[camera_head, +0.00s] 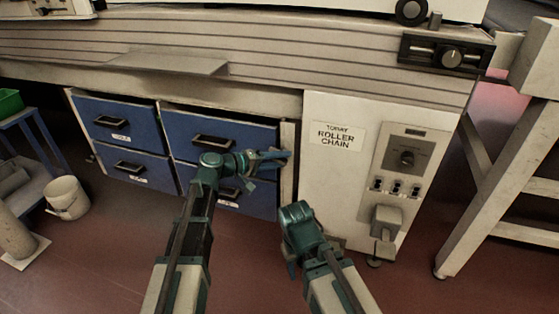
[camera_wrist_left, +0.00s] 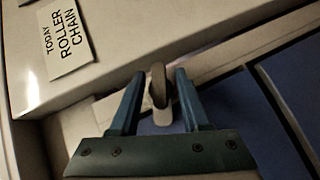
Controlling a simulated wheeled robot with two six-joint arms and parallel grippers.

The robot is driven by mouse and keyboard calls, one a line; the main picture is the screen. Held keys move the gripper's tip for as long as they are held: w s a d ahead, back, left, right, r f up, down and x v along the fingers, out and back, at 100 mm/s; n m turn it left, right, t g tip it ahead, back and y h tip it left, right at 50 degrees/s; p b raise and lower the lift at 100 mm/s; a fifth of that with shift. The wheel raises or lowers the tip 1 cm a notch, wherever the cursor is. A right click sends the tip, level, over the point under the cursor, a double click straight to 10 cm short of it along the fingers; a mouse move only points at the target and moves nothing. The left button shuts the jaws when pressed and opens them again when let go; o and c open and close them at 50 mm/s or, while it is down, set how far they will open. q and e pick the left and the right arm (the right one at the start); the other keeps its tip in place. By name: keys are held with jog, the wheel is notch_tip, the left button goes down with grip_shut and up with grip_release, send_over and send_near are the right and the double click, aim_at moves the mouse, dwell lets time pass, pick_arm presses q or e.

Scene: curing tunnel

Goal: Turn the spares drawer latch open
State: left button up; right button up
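A grey, rounded latch (camera_wrist_left: 158,85) shows in the left wrist view, on the pale frame strip beside a blue drawer front. My left gripper (camera_wrist_left: 160,75) is open with one finger on each side of the latch, and a gap shows on both sides. In the head view my left gripper (camera_head: 280,158) reaches the right edge of the blue drawers (camera_head: 245,132) and hides the latch there. The drawer labels are too small to read. My right gripper (camera_head: 298,215) is low in front of the white cabinet, and its fingers do not show clearly.
A pale ledge (camera_head: 165,62) juts out above the drawers. A white bucket (camera_head: 67,197) stands on the floor at left.

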pick_arm(q)
grip_shut()
jog(key=shift+r+m+y+p, duration=0.2)
jog(key=shift+m+y+p, duration=0.25)
jog(key=shift+p, duration=0.5)
jog(key=m+y+p, duration=0.2)
jog(key=y+p, duration=0.1)
jog(key=p, duration=0.1)
jog(key=shift+p, duration=0.3)
jog(key=shift+m+y+p, duration=0.35)
jog(key=shift+y+p, duration=0.3)
jog(key=shift+y, duration=0.1)
jog(key=shift+f+m+y+p, duration=0.1)
jog(key=shift+m+y+p, duration=0.55)
jog(key=shift+y, duration=0.35)
jog(key=shift+f+m+t+y+p, duration=0.1)
jog(key=shift+m+t+y+p, duration=0.1)
jog(key=shift+m+t+y, duration=0.35)
jog(key=shift+f+m+t+y+p, duration=0.1)
jog(key=shift+m+t+y+p, duration=0.1)
jog(key=shift+y, duration=0.65)
